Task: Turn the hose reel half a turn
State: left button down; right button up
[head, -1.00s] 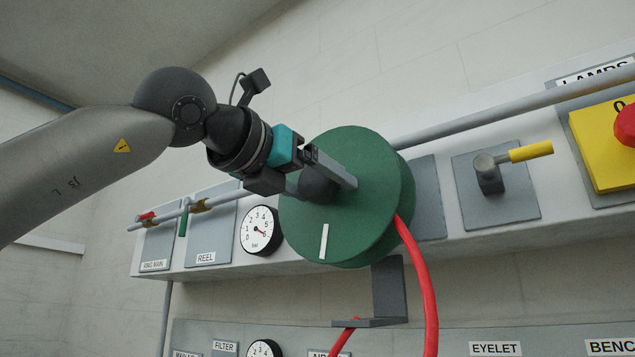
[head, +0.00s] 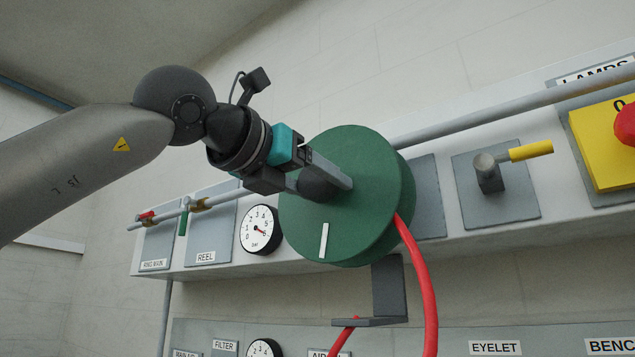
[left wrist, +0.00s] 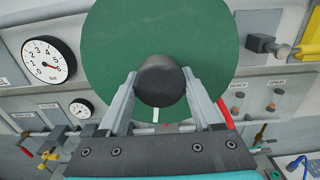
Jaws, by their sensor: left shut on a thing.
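The hose reel (head: 365,220) is a green drum on the wall panel with a white mark (head: 324,241) low on its face. A red hose (head: 428,285) hangs from it. My left gripper (head: 328,178) is shut on the reel's dark round knob (head: 316,186). In the left wrist view the fingers stand on either side of the black knob (left wrist: 160,80), in front of the green reel (left wrist: 110,50). The white mark (left wrist: 155,115) shows just below the knob there. My right gripper is not in view.
A pressure gauge (head: 260,230) is left of the reel. A lever with a yellow handle (head: 530,151) and a yellow box with a red button (head: 603,140) are to the right. A grey pipe (head: 500,110) runs behind the reel. A grey bracket (head: 389,288) sits below it.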

pick_arm(q)
jog(key=shift+f+n+b, duration=0.15)
jog(key=shift+n+b, duration=0.45)
jog(key=shift+b, duration=0.35)
jog(key=shift+n+b, duration=0.35)
jog(key=shift+n, duration=0.05)
jog(key=shift+r, duration=0.2)
jog(key=shift+c, duration=0.3)
grip_release()
jog(key=b+v, duration=0.3)
jog(key=v, duration=1.2)
jog(key=shift+b, duration=0.35)
jog(key=shift+s, duration=0.1)
